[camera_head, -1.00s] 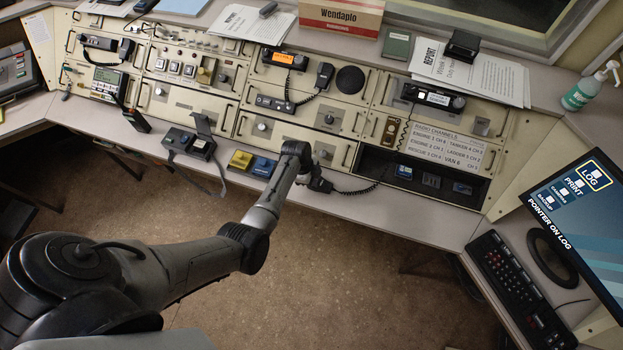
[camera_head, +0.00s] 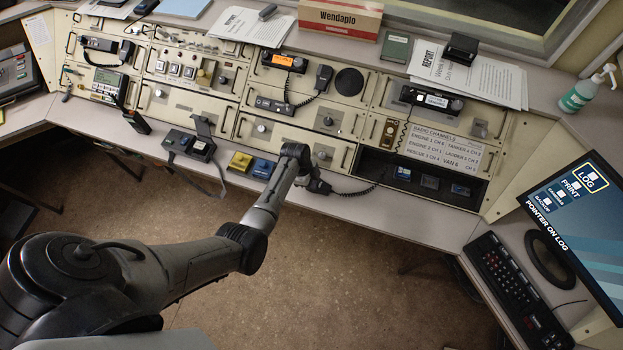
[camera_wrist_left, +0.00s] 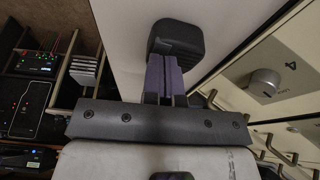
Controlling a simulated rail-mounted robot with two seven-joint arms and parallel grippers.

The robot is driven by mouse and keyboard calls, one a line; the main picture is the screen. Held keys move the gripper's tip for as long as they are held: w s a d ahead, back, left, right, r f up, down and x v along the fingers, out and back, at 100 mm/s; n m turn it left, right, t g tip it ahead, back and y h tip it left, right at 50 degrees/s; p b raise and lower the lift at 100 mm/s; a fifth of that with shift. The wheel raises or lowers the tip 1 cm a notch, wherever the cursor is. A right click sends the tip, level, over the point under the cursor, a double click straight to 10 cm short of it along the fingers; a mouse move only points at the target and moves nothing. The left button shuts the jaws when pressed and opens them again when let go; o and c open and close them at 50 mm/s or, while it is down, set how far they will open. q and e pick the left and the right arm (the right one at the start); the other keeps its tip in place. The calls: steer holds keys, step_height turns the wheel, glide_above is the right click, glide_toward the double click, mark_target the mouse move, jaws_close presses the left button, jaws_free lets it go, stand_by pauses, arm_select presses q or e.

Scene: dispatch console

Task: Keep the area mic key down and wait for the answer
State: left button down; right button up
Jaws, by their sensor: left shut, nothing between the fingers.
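My left gripper (camera_head: 303,172) reaches over the front of the console desk, its fingertips mostly hidden by my wrist in the head view. In the left wrist view its purple-grey fingers (camera_wrist_left: 163,78) are shut together with nothing between them. A black rounded block (camera_wrist_left: 175,38) sits at their tips on the pale surface; I cannot tell whether they press on it. In the head view a black mic (camera_head: 319,186) with a coiled cord lies just right of my gripper. No label on it is readable, and its key is not visible. My right gripper is not in view.
A yellow box (camera_head: 240,161) and a blue box (camera_head: 262,168) stand left of my wrist. A dark open bay (camera_head: 420,181) is to the right. Panel knobs and handles rise behind. The monitor (camera_head: 585,225) and keyboard (camera_head: 515,285) stand far right.

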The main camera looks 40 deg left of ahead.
arm_select(q)
step_height(320, 180, up, 4)
steer(key=p, duration=0.4)
steer(key=shift+r, duration=0.15)
steer(key=w+v, duration=0.1)
steer(key=v, duration=0.8)
steer(key=shift+s+r+p, duration=0.3)
steer(key=shift+s, duration=0.1)
steer(key=shift+a, duration=0.15)
